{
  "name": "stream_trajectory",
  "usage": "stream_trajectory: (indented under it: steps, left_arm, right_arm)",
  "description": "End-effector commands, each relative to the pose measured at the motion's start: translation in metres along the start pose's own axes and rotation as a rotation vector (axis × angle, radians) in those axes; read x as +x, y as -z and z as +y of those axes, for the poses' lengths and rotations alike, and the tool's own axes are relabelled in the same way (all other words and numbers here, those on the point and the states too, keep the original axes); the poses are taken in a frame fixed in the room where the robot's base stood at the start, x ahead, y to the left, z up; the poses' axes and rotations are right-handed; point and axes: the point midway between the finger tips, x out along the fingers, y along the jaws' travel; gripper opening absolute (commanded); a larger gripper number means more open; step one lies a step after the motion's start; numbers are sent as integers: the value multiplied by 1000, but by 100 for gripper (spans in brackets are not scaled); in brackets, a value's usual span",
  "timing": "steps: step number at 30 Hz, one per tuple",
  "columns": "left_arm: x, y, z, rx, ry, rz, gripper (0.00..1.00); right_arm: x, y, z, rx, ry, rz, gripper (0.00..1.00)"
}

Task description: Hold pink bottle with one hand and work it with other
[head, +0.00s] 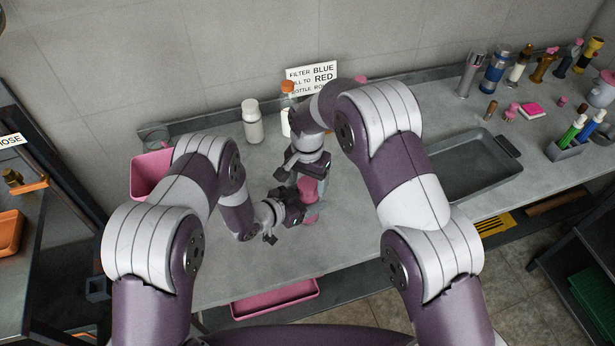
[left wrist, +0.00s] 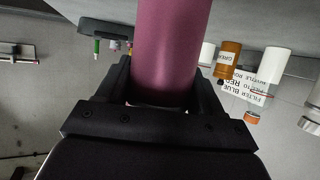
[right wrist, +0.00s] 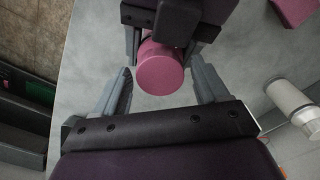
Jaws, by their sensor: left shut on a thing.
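The pink bottle (head: 309,188) is over the near-middle of the bench, with my left gripper (head: 298,207) around its side. In the left wrist view, the bottle (left wrist: 170,45) fills the space between the two fingers of my left gripper (left wrist: 163,92), which is shut on it. My right gripper (head: 312,172) is at the bottle's upper end. In the right wrist view, the round pink end of the bottle (right wrist: 160,73) lies between the spread fingertips of my right gripper (right wrist: 165,80), with gaps visible on both sides. Whether the bottle touches the bench is hidden.
A white bottle (head: 252,121) and a sign (head: 312,76) stand at the back of the bench. A pink bin (head: 150,176) is at the left. A grey tray (head: 475,165) is at the right, with several small bottles and tools beyond it. A pink tray (head: 275,300) is below the front edge.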

Motion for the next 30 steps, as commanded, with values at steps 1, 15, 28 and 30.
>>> stream_trajectory:
  steps: [1,15,28,30]
  left_arm:
    - [0,0,0,0,0,1,0]
    - [0,0,0,0,0,1,0]
    - [0,0,0,0,0,1,0]
    - [0,0,0,0,0,1,0]
  right_arm:
    - [0,0,0,0,0,0,60]
    - [0,0,0,-290,-1,-1,16]
    - [0,0,0,-289,0,0,78]
    - [0,0,0,-288,0,0,78]
